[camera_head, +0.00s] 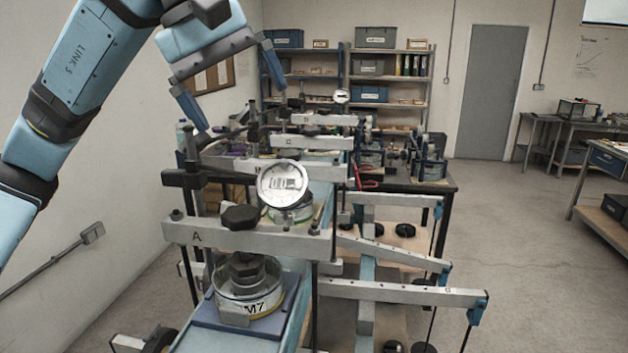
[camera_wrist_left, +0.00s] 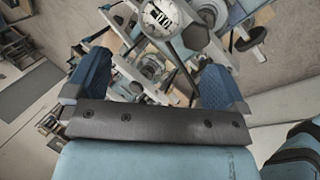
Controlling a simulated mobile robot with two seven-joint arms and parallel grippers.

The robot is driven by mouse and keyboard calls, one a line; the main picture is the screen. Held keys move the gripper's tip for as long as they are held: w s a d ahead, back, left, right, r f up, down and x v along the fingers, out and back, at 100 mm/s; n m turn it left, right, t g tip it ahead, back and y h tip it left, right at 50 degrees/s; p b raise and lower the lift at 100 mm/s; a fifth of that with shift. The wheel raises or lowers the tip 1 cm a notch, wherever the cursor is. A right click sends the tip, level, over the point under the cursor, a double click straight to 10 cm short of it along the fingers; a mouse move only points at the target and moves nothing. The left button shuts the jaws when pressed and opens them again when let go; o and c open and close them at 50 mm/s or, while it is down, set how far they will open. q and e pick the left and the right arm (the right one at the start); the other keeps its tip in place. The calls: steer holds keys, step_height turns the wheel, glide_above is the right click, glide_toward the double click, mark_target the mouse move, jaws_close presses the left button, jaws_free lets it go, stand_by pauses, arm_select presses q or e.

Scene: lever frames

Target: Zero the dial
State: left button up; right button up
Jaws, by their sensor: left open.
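The dial (camera_head: 283,184) is a round white-faced gauge with a metal rim, mounted above the front lever frame, marked A (camera_head: 197,237). Its small window seems to read 0.0, but the digits are too small to be sure. In the left wrist view, a dial (camera_wrist_left: 163,17) is near the top edge, partly cut off, beyond my fingers. My left gripper (camera_head: 230,86) is open and empty, above and to the left of the dial, apart from it. Its two blue fingers also show in the left wrist view (camera_wrist_left: 155,82). My right gripper is not in view.
A round container marked M7 (camera_head: 249,290) sits under the front crossbar, below a dark hex knob (camera_head: 241,217). More lever frames stand in a row behind. Long lever arms (camera_head: 400,292) reach right with hanging rods.

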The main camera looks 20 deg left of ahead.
mark_target(282, 185)
arm_select(q)
steer(key=p+x, duration=0.1)
steer(key=x, duration=1.2)
steer(key=shift+f+p, duration=0.35)
steer(key=shift+p, duration=0.05)
steer(key=c, duration=0.9)
steer(key=shift+m+y+b, duration=0.3)
steer(key=shift+m+b, duration=0.05)
steer(key=shift+m, duration=0.15)
steer(key=shift+c, duration=0.2)
steer(key=shift+g, duration=0.3)
steer(key=o, duration=0.9)
steer(key=shift+o, duration=0.2)
